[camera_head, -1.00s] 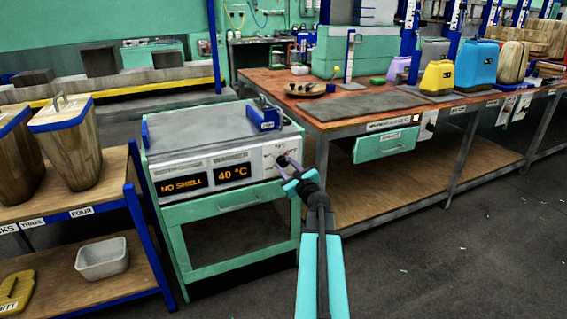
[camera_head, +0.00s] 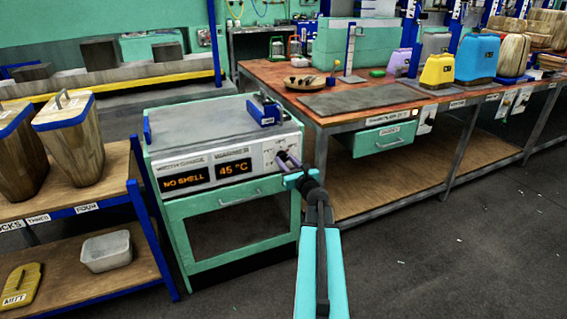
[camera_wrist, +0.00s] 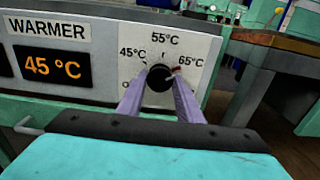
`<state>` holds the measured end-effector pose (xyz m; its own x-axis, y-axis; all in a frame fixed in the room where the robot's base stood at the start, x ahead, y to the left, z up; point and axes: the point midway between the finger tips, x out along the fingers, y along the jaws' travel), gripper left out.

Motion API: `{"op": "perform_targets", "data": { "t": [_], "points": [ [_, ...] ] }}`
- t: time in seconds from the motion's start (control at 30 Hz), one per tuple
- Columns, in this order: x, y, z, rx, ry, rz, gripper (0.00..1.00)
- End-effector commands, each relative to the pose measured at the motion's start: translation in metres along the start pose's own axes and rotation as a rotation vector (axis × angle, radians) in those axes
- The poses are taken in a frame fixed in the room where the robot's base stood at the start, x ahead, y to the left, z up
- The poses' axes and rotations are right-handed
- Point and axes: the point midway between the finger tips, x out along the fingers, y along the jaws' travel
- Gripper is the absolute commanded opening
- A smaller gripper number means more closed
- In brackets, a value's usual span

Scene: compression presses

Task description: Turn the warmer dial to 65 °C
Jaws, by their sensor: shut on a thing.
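The warmer (camera_head: 225,140) is a green cabinet with a pale front panel. Its orange display (camera_head: 235,167) reads 45 °C, and the wrist view shows the same 45 °C display (camera_wrist: 53,66). The black round dial (camera_wrist: 159,78) sits on a white plate marked 45, 55 and 65 °C. My gripper (camera_wrist: 160,92) has its two purple fingers shut on the dial, one on each side. In the head view my gripper (camera_head: 285,160) reaches the right end of the panel and hides most of the dial. A second display (camera_head: 184,181) reads NO SHELL.
A wooden-topped bench (camera_head: 330,95) stands close to the right of the warmer, with a teal drawer (camera_head: 385,138). A shelf (camera_head: 120,160) with wooden-sided containers stands to the left. Open floor (camera_head: 440,250) lies at the front right.

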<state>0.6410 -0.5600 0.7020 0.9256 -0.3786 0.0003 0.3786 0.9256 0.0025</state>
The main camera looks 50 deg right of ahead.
Motion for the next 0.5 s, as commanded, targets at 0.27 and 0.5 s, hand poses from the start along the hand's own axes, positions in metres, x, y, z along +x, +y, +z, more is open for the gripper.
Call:
{"op": "perform_targets", "data": {
  "t": [0.27, 0.5],
  "points": [
    [0.0008, 0.0031, 0.0007, -0.002, -0.002, 0.007, 0.51],
    [-0.0003, 0.0015, 0.0003, -0.002, -0.001, 0.004, 0.51]
  ]
}}
